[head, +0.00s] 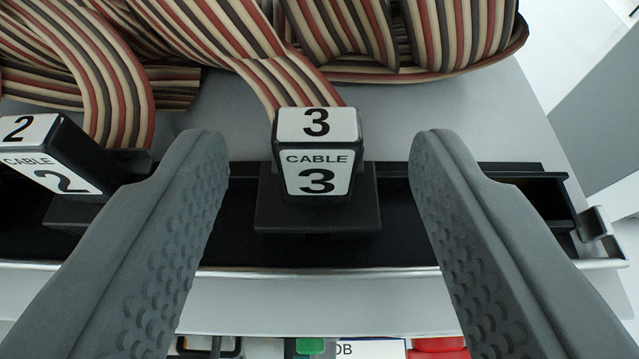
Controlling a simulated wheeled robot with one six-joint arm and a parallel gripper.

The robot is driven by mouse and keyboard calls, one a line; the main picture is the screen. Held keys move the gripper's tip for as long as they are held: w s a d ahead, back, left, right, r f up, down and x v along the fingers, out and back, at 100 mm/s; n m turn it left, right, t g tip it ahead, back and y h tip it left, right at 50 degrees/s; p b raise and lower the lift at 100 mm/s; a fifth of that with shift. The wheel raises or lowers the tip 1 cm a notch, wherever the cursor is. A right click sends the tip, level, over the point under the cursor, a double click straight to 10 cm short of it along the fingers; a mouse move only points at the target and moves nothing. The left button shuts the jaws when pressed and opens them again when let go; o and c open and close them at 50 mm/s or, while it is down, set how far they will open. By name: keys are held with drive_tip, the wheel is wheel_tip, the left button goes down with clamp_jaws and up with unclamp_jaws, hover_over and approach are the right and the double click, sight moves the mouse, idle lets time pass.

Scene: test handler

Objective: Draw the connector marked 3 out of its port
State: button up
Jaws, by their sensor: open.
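The connector marked 3 (317,160) is a black block with white labels reading "3" and "CABLE 3". It sits upright in its black port (318,215), and a striped ribbon cable (290,85) runs from its back. My gripper (318,150) is open, with one grey finger on each side of the connector. Clear gaps show between the connector and both fingers, so nothing is held. The lower part of the connector inside the port is hidden.
A connector marked 2 (60,155) stands at the left, close to the left finger. Striped cables (440,40) are bundled behind. A black channel with a metal front edge (320,270) runs across. A latch-like part (596,224) is at its right end.

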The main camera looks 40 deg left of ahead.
sight(319, 154)
drive_tip(key=shift+x, duration=1.8)
drive_tip(key=c, duration=1.1)
